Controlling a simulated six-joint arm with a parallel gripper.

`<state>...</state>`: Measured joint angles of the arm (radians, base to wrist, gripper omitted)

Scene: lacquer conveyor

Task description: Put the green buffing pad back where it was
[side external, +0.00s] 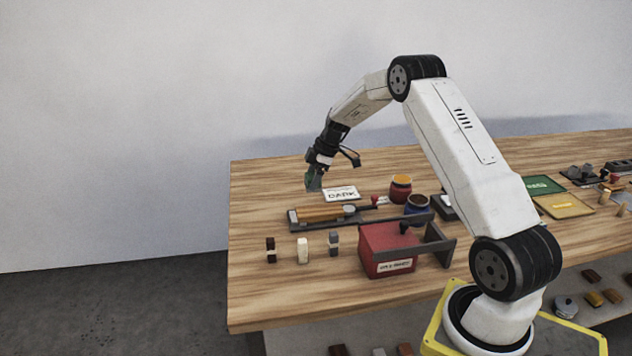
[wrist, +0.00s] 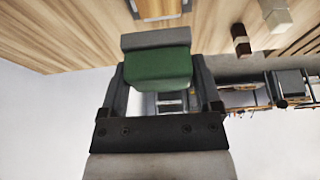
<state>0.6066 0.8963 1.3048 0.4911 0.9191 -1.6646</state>
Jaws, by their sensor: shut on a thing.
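The green buffing pad (wrist: 158,70) is held between the fingers of my gripper (wrist: 160,84) in the wrist view, with a grey block-like part (wrist: 156,40) along its outer edge. The pad appears clear of the tabletop. The white card marked DARK (side external: 341,194) is just right of and below my gripper. The pad's underside is hidden in the side view.
A dark rail with a wooden piece (side external: 318,215) lies in front of my gripper. Small two-tone blocks (side external: 334,244), a cream block (side external: 303,251), a red box (side external: 387,250) and jars (side external: 401,190) stand nearby. The table (side external: 255,210) is bare at the left.

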